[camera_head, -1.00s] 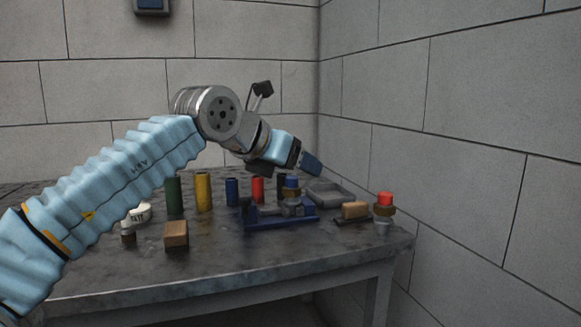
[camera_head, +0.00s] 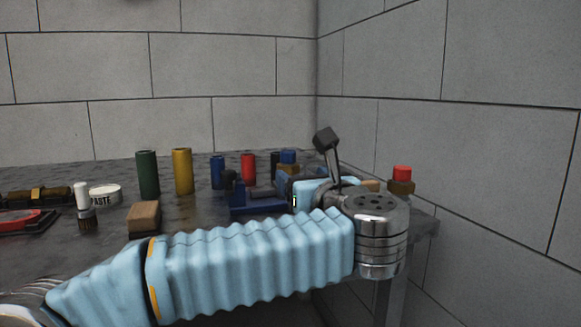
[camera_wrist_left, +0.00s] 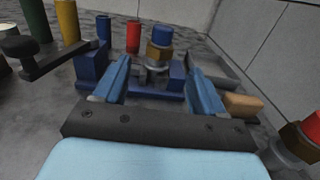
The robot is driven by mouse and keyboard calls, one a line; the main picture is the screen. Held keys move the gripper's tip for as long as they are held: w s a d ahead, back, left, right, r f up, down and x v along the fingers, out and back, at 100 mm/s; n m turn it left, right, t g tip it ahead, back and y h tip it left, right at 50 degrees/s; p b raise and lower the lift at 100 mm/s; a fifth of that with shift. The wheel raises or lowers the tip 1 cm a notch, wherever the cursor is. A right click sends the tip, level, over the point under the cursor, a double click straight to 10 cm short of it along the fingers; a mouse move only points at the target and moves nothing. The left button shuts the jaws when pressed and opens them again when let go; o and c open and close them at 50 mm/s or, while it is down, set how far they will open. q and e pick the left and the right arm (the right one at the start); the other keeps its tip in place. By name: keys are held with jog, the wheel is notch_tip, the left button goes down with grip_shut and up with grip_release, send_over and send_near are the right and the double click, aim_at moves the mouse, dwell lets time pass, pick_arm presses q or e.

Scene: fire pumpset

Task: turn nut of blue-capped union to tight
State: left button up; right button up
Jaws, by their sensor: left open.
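The blue-capped union (camera_head: 288,157) stands upright in a blue vise (camera_head: 250,208) on the table. In the left wrist view its blue cap and brass nut (camera_wrist_left: 159,54) show clearly above a grey metal body. My left gripper (camera_wrist_left: 158,78) is open, with one blue finger on each side of the union in that view. The fingers appear short of the nut and apart from it; nothing is between them in their grip. In the head view my left arm hides most of the gripper and part of the vise. My right gripper is not in view.
A red-capped union (camera_head: 401,180) stands at the table's right end. Green (camera_head: 147,175), yellow (camera_head: 183,171), blue and red cylinders stand behind the vise. The vise handle (camera_wrist_left: 50,55) sticks out left.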

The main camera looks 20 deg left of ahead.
aim_at(290, 168)
pick_arm(q)
jog(key=p+x, duration=0.1)
jog(key=x, duration=0.7)
jog(key=shift+w, duration=0.1)
jog(key=c, duration=1.1)
jog(key=shift+o, duration=0.2)
jog(key=shift+a+f+m+t+h+b, duration=0.2)
jog(key=shift+m+t+h+b, duration=0.15)
jog(key=shift+b, duration=0.55)
jog(key=shift+r+m+t+h+b, duration=0.15)
jog(key=shift+m+t+h+b, duration=0.3)
jog(key=shift+h, duration=0.3)
jog(key=shift+r, duration=0.1)
